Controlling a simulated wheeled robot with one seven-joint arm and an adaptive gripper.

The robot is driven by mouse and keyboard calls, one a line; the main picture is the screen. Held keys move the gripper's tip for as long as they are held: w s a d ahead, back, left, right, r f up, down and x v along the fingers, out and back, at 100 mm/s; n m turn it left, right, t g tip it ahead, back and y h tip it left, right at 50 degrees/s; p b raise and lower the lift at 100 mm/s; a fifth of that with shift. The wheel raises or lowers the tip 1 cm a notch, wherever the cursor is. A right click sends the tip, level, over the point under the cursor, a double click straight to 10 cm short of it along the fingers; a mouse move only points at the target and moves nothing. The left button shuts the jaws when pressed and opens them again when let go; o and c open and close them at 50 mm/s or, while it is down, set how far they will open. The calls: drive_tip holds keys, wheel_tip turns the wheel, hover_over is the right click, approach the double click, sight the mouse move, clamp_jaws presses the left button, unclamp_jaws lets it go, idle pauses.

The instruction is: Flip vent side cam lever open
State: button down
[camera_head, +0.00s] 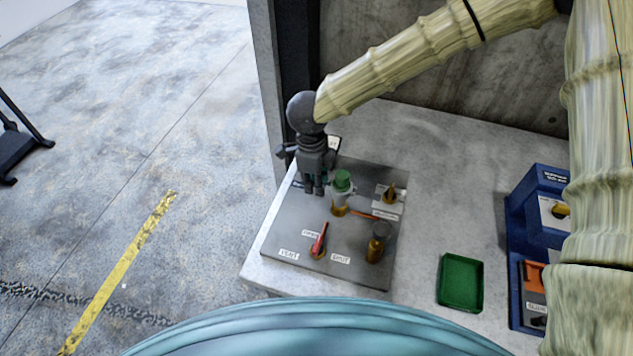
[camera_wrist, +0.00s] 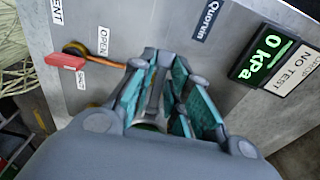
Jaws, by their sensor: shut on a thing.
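A coupling with a green cap (camera_head: 343,181) stands on the grey metal panel (camera_head: 290,232) in the head view. My gripper (camera_head: 314,189) points down at the cap's left side, close against it. In the wrist view my gripper (camera_wrist: 165,62) has its teal-padded fingers close together around a thin grey bar (camera_wrist: 155,98), which looks like the cam lever. A bit of green shows beneath it, between the fingers. The lever's full shape and tilt are hidden by the fingers. The red vent handle (camera_head: 320,238) also shows in the wrist view (camera_wrist: 64,61).
A brass fitting (camera_head: 375,249) and an orange lever (camera_head: 365,214) stand on the panel. The wrist view shows a gauge (camera_wrist: 264,62) reading 0 kPa. A green tray (camera_head: 460,284) and a blue unit (camera_head: 526,232) are to the right. Bench between panel and tray is clear.

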drive_tip(key=y, duration=0.1)
drive_tip(key=r+t+y, duration=0.1)
drive_tip(key=y, duration=0.1)
drive_tip(key=y+b, duration=0.1)
drive_tip(key=y, duration=0.1)
drive_tip(key=shift+d+r+t, duration=0.15)
drive_tip(key=shift+r+t, duration=0.15)
drive_tip(key=shift+y, duration=0.3)
drive_tip(key=c, duration=1.4)
unclamp_jaws()
drive_tip(key=shift+o, duration=0.2)
drive_tip(key=shift+r, duration=0.1)
drive_tip(key=v, duration=1.2)
drive_tip(key=shift+s, duration=0.1)
